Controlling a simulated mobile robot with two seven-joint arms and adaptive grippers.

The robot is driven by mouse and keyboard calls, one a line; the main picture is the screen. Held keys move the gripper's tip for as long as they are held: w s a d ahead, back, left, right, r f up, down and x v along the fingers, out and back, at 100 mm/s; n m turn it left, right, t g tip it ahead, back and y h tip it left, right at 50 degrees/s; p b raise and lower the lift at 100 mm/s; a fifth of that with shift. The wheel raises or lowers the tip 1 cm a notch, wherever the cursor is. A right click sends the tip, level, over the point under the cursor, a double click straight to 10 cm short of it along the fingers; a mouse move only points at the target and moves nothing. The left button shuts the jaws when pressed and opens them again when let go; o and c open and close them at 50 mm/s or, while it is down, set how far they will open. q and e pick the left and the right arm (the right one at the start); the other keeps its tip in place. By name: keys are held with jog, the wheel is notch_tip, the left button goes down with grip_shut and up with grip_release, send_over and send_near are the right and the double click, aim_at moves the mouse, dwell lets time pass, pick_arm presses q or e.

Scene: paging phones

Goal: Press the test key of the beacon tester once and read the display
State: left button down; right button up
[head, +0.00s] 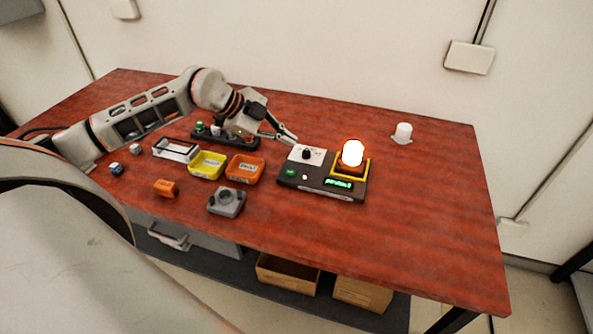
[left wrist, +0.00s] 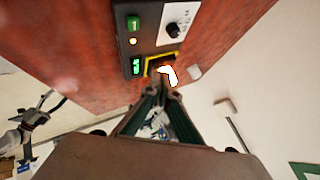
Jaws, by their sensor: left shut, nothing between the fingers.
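The beacon tester (head: 322,191) is a dark box on the red table. It has a green key (head: 291,173), a black knob (head: 305,154) on a white panel, and a small lit lamp (head: 304,177). Its display (head: 338,183) glows green, its text too small to read surely. A beacon (head: 352,153) glows bright white in the yellow-edged bay. My left gripper (head: 294,141) is shut and empty by the tester's back left corner. In the left wrist view, the key (left wrist: 133,23) and display (left wrist: 136,66) show beyond its fingers. What seems my right gripper (left wrist: 53,101) is small there.
Left of the tester are an orange tray (head: 245,178), a yellow tray (head: 207,175), a clear tray (head: 176,158) and a dark rack (head: 222,142). A grey fixture (head: 226,211) and orange block (head: 166,188) are in front. A white dome (head: 403,132) stands back right. The right front is clear.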

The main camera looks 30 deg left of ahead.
pick_arm(q)
jog(key=shift+s, duration=0.1)
pick_arm(e)
jog(key=shift+s+a, duration=0.25)
pick_arm(q)
jog(key=b, duration=0.5)
send_over(288, 173)
notch_tip(288, 173, down, 7)
jog(key=shift+f, duration=0.9)
pick_arm(e)
jog(key=f, duration=0.1)
jog(key=w+a+f, duration=0.1)
jog(key=shift+w+a+f+y, duration=0.15)
jog(key=shift+a+f+y, duration=0.15)
jog(key=shift+y, duration=0.1)
jog(key=shift+w+r, duration=0.1)
jog(key=shift+r, duration=0.1)
pick_arm(q)
jog(key=shift+f, duration=0.15)
pick_arm(e)
jog(key=shift+f, duration=0.1)
